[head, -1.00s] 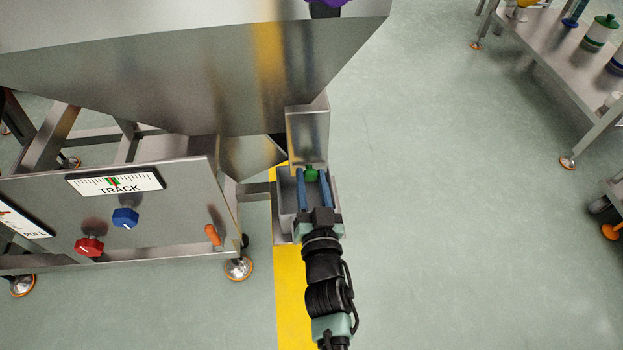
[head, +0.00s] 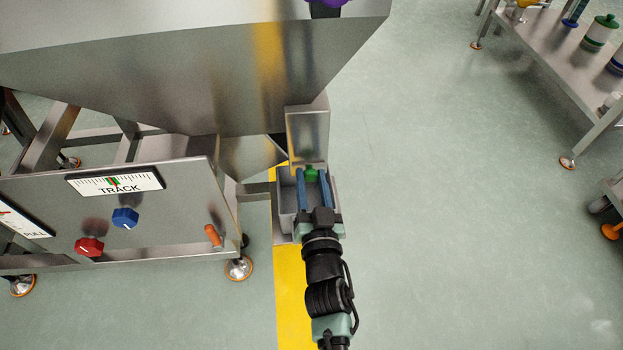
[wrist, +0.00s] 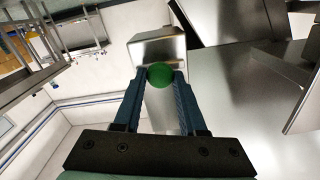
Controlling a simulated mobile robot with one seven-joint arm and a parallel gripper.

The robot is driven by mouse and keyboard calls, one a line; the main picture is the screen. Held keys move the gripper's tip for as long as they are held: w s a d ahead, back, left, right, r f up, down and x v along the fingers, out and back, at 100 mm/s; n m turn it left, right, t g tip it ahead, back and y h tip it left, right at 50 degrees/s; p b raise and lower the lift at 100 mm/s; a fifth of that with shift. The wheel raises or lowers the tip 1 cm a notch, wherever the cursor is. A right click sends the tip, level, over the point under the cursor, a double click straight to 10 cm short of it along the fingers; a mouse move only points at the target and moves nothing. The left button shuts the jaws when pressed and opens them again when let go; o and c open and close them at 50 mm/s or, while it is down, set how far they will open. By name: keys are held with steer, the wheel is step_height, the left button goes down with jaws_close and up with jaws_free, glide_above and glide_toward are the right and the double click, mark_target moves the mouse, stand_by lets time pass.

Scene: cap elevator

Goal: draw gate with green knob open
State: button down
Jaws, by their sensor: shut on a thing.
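The green knob (head: 310,174) sits at the lower front of a steel outlet box (head: 307,135) on the right side of the hopper. My gripper (head: 312,178) has its blue fingers on either side of the knob and is shut on it. In the wrist view the green knob (wrist: 160,75) is between the two fingertips (wrist: 160,78), with the steel box (wrist: 158,50) behind it. The gate plate itself cannot be made out clearly from the box. A grey tray (head: 287,195) lies below my gripper.
A steel panel left of my gripper carries a blue knob (head: 125,218), a red knob (head: 89,246), an orange handle (head: 213,235) and a TRACK gauge (head: 115,181). A table (head: 560,65) with bottles stands at the far right. The floor between is clear.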

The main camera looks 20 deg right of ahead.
steer(key=v, duration=0.6)
steer(key=shift+c, duration=2.3)
jaws_free()
steer(key=shift+w, duration=0.1)
steer(key=p+v, duration=0.4)
steer(key=v, duration=0.9)
steer(key=shift+r, duration=0.1)
